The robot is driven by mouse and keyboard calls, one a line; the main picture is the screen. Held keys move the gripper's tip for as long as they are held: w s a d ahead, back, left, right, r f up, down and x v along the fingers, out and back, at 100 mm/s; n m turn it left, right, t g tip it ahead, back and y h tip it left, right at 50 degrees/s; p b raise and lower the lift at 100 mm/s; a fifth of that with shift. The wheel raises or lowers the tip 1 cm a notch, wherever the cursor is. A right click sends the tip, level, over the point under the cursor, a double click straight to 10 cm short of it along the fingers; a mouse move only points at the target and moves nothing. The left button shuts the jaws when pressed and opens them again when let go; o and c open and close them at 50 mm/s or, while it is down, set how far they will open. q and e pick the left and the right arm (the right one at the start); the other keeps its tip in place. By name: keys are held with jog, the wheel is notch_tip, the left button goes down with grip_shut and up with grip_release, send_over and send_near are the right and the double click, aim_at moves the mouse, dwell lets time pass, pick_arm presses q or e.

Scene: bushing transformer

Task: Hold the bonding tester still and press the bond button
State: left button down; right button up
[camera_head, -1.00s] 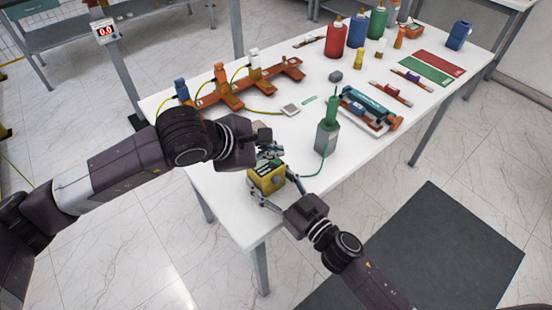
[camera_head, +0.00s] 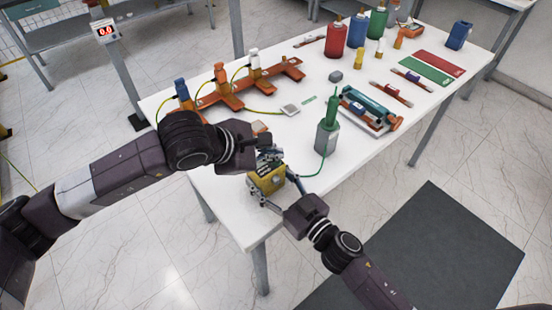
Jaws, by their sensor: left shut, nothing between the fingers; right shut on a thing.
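The bonding tester is a small yellow box (camera_head: 266,181) with a dark top panel, near the front corner of the white table. My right gripper (camera_head: 269,187) is shut on it, its fingers on the box's sides. My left gripper (camera_head: 272,156) is shut and empty, its fingertips over the far upper part of the box. Whether the fingertips touch the bond button cannot be told, since the fingers cover that part. A green cable runs from near the box to a grey unit with a green probe (camera_head: 328,130).
An orange rack (camera_head: 240,93) with blue, orange and white bushings stands behind my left arm. A teal and orange device (camera_head: 368,110) lies right of the grey unit. Red, blue and green bottles (camera_head: 336,40) stand farther back. The table's front edge (camera_head: 300,222) is close to my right arm.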

pick_arm(q)
jog(key=shift+f, duration=0.45)
dwell(0.6)
jog(key=shift+r, duration=0.9)
jog(key=shift+r, duration=2.55)
pick_arm(e)
jog(key=o, duration=1.7)
